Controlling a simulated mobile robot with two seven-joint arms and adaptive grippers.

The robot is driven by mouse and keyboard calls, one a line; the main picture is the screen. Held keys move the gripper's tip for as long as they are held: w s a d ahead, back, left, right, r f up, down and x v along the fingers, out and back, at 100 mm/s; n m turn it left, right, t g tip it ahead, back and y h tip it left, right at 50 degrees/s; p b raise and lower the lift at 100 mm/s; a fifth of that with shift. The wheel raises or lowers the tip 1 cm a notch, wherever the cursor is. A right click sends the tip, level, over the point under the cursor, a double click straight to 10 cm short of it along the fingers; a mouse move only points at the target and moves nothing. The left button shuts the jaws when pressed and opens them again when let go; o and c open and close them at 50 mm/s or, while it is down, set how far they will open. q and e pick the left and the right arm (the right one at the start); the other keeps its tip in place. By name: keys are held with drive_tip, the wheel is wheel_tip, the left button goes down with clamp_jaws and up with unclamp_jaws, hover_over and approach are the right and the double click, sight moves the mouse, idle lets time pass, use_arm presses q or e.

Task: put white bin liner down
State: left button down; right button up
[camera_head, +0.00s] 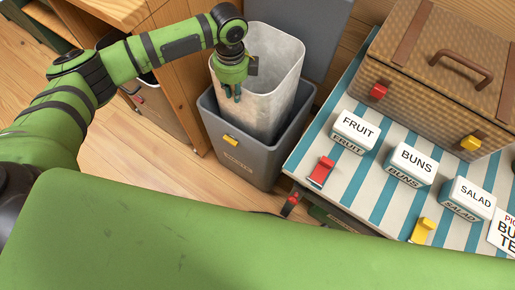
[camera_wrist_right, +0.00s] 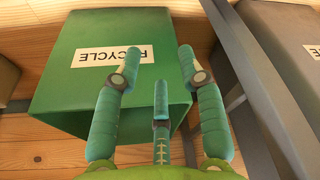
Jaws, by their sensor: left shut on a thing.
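The white bin liner (camera_head: 270,75) is an open-topped pale tub in the head view. Its lower part is inside the grey bin (camera_head: 243,158), and its upper part stands well above the bin's rim. My left gripper (camera_head: 232,92) is shut on the liner at its near left wall, with the fingers pointing down. The liner's bottom is hidden by the bin. In the right wrist view my right gripper (camera_wrist_right: 161,62) is open and empty, its three fingers spread in front of a green bin.
The green bin (camera_wrist_right: 100,35) carries a recycle label. A striped table (camera_head: 335,195) with a wicker basket (camera_head: 430,85) and labelled white blocks stands right of the grey bin. A wooden cabinet (camera_head: 182,85) is to the left.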

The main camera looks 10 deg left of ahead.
use_arm(q)
drive_tip(key=b, duration=0.8)
approach(239, 127)
drive_tip(key=shift+a, duration=0.2)
drive_tip(key=shift+f+b, duration=0.4)
drive_tip(key=shift+f, duration=0.1)
wheel_tip(239, 127, down, 5)
drive_tip(key=shift+f+b, duration=0.15)
drive_tip(key=shift+b, duration=0.45)
drive_tip(key=shift+f+b, duration=0.5)
drive_tip(key=shift+f, duration=1.65)
use_arm(e)
drive_tip(key=w+a+f, duration=0.1)
drive_tip(key=w+f, duration=0.2)
drive_tip(key=f, duration=0.2)
drive_tip(key=shift+w+f, duration=0.25)
use_arm(q)
drive_tip(key=shift+f, duration=0.15)
drive_tip(key=c, duration=1.4)
unclamp_jaws()
use_arm(e)
drive_tip(key=shift+r, duration=0.1)
